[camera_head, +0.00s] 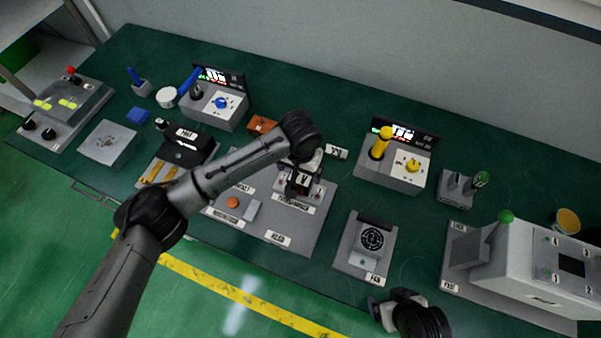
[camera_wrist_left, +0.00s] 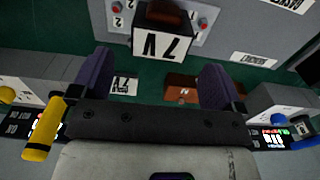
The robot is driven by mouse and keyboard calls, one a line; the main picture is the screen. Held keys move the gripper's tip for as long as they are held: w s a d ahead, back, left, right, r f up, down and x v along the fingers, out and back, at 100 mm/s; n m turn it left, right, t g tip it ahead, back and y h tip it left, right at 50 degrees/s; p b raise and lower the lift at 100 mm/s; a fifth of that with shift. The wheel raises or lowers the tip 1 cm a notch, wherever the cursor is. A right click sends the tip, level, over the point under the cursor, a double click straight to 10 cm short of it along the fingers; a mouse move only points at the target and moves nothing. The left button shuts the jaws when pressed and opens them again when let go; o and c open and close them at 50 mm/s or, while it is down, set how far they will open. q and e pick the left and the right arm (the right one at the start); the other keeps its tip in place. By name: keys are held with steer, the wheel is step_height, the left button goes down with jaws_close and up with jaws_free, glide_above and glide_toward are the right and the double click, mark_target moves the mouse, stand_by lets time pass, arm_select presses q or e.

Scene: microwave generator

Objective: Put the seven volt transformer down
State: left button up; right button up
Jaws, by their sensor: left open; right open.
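The seven volt transformer (camera_wrist_left: 163,40), a dark block with a white "7V" label, stands on the grey board (camera_wrist_left: 235,25) between two red-topped terminals. In the head view the transformer (camera_head: 304,181) is partly hidden by my left wrist. My left gripper (camera_wrist_left: 156,62) is open, its two purple-grey fingers apart. The transformer shows just beyond the fingertips, with nothing held; whether a finger touches it I cannot tell. My right gripper (camera_head: 398,300) is at the bottom edge, right of centre, apart from the transformer and largely hidden by its own arm.
An orange block (camera_head: 262,125) and a small labelled block (camera_head: 337,152) lie behind the board. Boxes with a blue lever (camera_head: 215,105) and a yellow lever (camera_head: 395,165) stand further back. A fan unit (camera_head: 367,245) is right of the board. Bare green table shows between them.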

mark_target(301, 177)
arm_select(q)
step_height(301, 177, up, 8)
steer(key=shift+f+p, duration=0.15)
steer(key=shift+p, duration=0.2)
steer(key=s+f+h, duration=0.1)
steer(key=s+f, duration=0.2)
steer(key=s, duration=0.1)
steer(key=s+a+f+t+h, duration=0.1)
steer(key=s+f+h, duration=0.1)
steer(key=s+f, duration=0.2)
steer(key=s+f+h, duration=0.1)
steer(key=s+f, duration=0.3)
steer(key=s, duration=0.2)
steer(key=shift+a+m+h, duration=0.2)
steer(key=shift+m+h, duration=0.1)
steer(key=s+a+f+n+t+y, duration=0.1)
steer(key=s+a+y, duration=0.1)
steer(key=s+a, duration=0.6)
steer(key=s+a+f+n+t+y, duration=0.1)
steer(key=s+a+f+n+y, duration=0.1)
steer(key=s+a, duration=0.7)
steer(key=a, duration=0.3)
steer(key=shift+s+a+f+t, duration=0.2)
steer(key=shift+s+f+t, duration=0.05)
steer(key=shift+t, duration=0.05)
